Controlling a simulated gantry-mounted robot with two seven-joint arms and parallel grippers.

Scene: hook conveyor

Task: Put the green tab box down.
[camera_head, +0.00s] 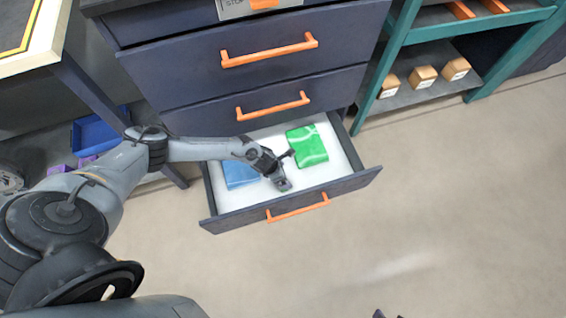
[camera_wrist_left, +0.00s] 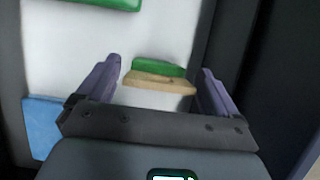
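The green tab box (camera_wrist_left: 158,78) is a tan block with a green top.
A blue block (camera_head: 240,174) lies left of my left gripper in the drawer, and a larger green block (camera_head: 307,146) lies behind it to the right. Bare white floor shows around them. Closed drawers (camera_head: 265,70) stand above. A teal shelf (camera_head: 405,95) holds several tan boxes at right.

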